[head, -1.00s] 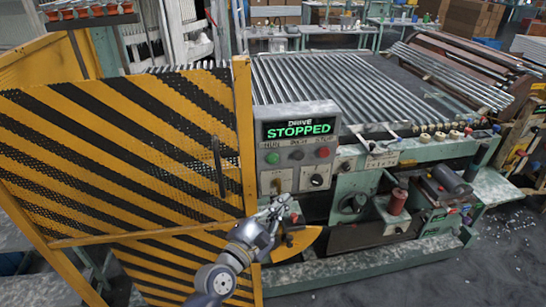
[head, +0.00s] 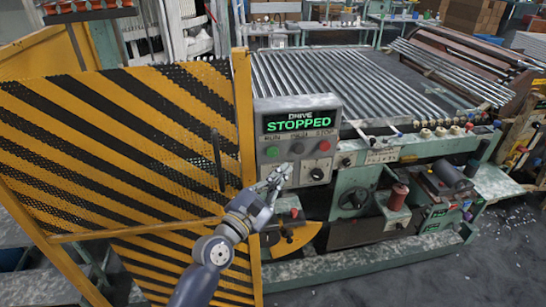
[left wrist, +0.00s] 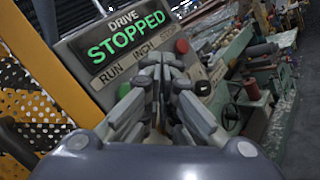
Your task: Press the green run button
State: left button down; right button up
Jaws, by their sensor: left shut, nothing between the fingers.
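The control panel (head: 300,112) carries a display reading "DRIVE STOPPED" in green. The green run button (head: 272,152) sits at the panel's left, under the RUN label, with a dark button in the middle and a red stop button (head: 325,146) at the right. My left gripper (head: 284,170) is shut and empty, just below and slightly right of the green button, apart from it as far as I can see. In the left wrist view, the closed fingers (left wrist: 164,62) cover the middle button, and a bit of the green button (left wrist: 124,90) shows beside them. My right gripper is out of view.
A yellow and black striped mesh guard (head: 120,150) stands left of the panel, its yellow post (head: 243,130) close to the panel and my arm. A roller bed with glass tubes (head: 350,90) lies behind. A knob (head: 317,174) is below the red button.

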aim_at(273, 157)
pick_arm(q)
jog(key=shift+w+a+b, duration=0.25)
jog(key=shift+w+b, duration=0.15)
jog(key=shift+w, duration=0.5)
jog(key=shift+w+a+b, duration=0.2)
jog(key=shift+w+b, duration=0.15)
jog(key=shift+w, duration=0.6)
jog(key=shift+w+a+b, duration=0.25)
jog(key=shift+w+b, duration=0.15)
jog(key=shift+w, duration=0.5)
jog(key=shift+w, duration=0.15)
jog(key=shift+w+a, duration=0.1)
jog(key=shift+w, duration=0.15)
jog(key=shift+w+a+b, duration=0.2)
jog(key=shift+w+b, duration=0.15)
jog(key=shift+w, duration=0.1)
jog(key=shift+s, duration=0.15)
jog(key=shift+s+d+p, duration=0.3)
jog(key=shift+s+p, duration=0.35)
jog(key=shift+s, duration=0.1)
